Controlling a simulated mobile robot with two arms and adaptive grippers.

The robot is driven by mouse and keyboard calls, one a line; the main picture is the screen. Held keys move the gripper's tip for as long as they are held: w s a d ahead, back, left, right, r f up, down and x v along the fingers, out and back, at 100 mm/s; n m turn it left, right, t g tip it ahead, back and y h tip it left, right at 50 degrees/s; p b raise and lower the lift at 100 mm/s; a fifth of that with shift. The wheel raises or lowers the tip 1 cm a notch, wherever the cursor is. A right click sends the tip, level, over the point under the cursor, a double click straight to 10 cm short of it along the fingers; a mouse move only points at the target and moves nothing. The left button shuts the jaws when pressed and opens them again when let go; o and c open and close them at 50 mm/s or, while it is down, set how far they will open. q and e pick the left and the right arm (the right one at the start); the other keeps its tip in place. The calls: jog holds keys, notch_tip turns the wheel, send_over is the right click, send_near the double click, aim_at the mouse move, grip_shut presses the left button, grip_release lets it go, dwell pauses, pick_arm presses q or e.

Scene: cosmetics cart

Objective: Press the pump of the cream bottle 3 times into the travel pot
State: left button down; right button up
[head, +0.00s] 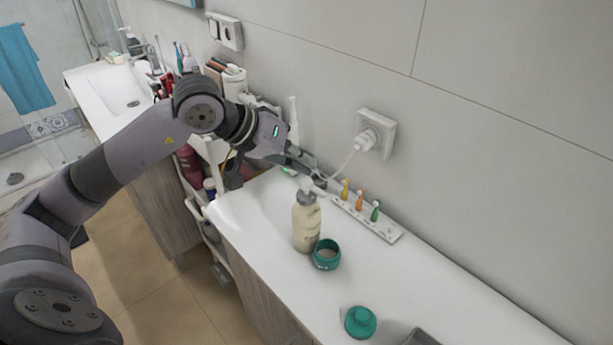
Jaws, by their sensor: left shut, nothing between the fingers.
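The travel pot (326,254) is a small open teal pot standing close at the bottle's lower right, under the side of the pump. Its inside is too small to read. A teal lid (360,321) lies apart on the counter, nearer the front. My left gripper (316,176) is shut and empty, its fingertips just above and behind the pump head; I cannot tell whether they touch it.
A white rack (378,226) with several coloured brush heads lies along the wall behind the bottle. A charger plug with a cord sits in the wall socket (388,124). A grey object (424,337) is cut off at the bottom edge. The counter right of the pot is mostly clear.

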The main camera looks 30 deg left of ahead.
aim_at(304, 178)
pick_arm(q)
jog(key=shift+r, duration=0.1)
jog(key=shift+r+p, duration=1.45)
jog(key=shift+r, duration=1.05)
pick_arm(e)
notch_tip(304, 178, up, 3)
jog(key=shift+f, duration=0.1)
